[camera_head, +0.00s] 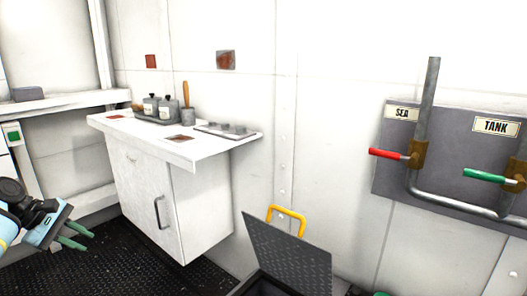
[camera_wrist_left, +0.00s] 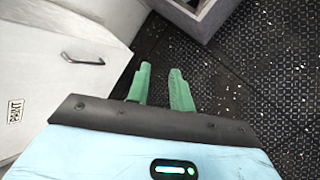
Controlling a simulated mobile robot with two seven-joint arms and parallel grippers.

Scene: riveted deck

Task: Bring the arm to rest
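My left gripper (camera_head: 76,236) shows at the lower left of the head view, held above the dark deck. It has two green fingers, spread apart with nothing between them. In the left wrist view the same gripper (camera_wrist_left: 160,88) is open and empty, with bare deck showing between the fingertips. It is apart from the white cabinet (camera_head: 145,190) to its right in the head view. My right gripper is in neither view.
A hatch lid (camera_head: 290,255) with a yellow handle (camera_head: 288,215) stands raised at the front centre. A red-handled valve lever (camera_head: 388,153) and a green one (camera_head: 483,175) are on the right wall. A white counter (camera_head: 150,138) carries bottles. Deck (camera_head: 120,255) before the cabinet is clear.

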